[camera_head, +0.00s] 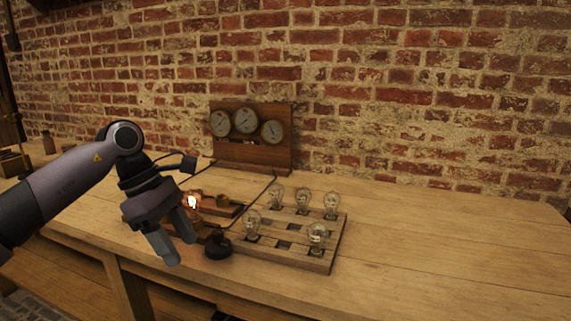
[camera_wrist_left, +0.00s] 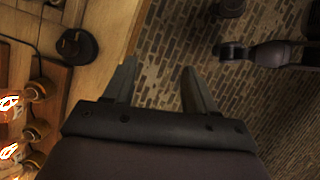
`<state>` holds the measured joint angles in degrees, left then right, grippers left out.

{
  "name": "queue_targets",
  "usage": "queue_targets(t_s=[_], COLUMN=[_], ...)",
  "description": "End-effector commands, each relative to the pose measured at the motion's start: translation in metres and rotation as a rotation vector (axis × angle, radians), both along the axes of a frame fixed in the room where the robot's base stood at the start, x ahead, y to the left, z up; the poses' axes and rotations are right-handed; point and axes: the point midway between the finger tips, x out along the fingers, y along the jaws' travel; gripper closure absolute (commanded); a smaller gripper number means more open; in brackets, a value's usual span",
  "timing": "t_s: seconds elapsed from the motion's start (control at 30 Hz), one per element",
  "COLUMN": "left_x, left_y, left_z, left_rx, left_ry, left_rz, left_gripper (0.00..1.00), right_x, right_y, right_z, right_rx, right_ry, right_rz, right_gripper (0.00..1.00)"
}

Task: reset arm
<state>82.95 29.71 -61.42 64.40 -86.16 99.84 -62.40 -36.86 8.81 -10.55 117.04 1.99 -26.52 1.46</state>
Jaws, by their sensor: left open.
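My left gripper (camera_head: 180,251) comes in from the left above the bench's front edge. In the left wrist view the left gripper (camera_wrist_left: 158,75) shows two fingers spread apart with nothing between them. Below the fingers in that view lie the bench edge and the floor. A black round knob-like piece (camera_head: 217,246) stands on the bench just right of the gripper, apart from it. It also shows in the left wrist view (camera_wrist_left: 76,46). A glowing bulb (camera_head: 193,202) sits behind the fingers, partly hidden by them. My right gripper is in neither view.
A wooden rack (camera_head: 290,228) holding several clear bulbs stands on the bench right of the gripper. A wooden panel with three dials (camera_head: 250,152) stands against the brick wall. The bench (camera_head: 430,240) is clear on the right. Small jars (camera_head: 48,141) stand at the far left.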

Motion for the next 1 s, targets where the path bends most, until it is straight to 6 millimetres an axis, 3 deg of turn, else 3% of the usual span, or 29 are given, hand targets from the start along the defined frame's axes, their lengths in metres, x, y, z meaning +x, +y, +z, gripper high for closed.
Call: queue_targets(t_s=[0.03, 0.1, 0.3, 0.5, 0.6, 0.8, 1.0], left_x=[0.000, -0.008, -0.031, -0.062, -0.073, -0.080, -0.075], left_y=[0.000, -0.029, -0.099, -0.162, -0.181, -0.191, -0.166], left_z=[0.000, -0.021, -0.051, -0.061, -0.059, -0.055, -0.072], left_rx=[0.000, -0.104, -0.406, -0.772, -0.954, -1.276, -1.536], left_ry=[0.000, 0.038, 0.161, 0.390, 0.537, 0.876, 1.256], left_rz=[0.000, 0.004, 0.073, 0.238, 0.359, 0.657, 1.024], left_gripper=[0.44, 0.44, 0.44, 0.44, 0.44, 0.44, 0.44], right_x=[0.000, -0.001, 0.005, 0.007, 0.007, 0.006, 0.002], right_y=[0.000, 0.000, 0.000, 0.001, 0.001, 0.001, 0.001], right_z=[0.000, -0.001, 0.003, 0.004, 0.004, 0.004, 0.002], right_rx=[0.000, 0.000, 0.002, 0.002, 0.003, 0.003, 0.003], right_ry=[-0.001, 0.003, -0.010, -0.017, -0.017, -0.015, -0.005], right_rz=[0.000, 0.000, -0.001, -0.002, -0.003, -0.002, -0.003], right_gripper=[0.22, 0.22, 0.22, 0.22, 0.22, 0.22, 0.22])
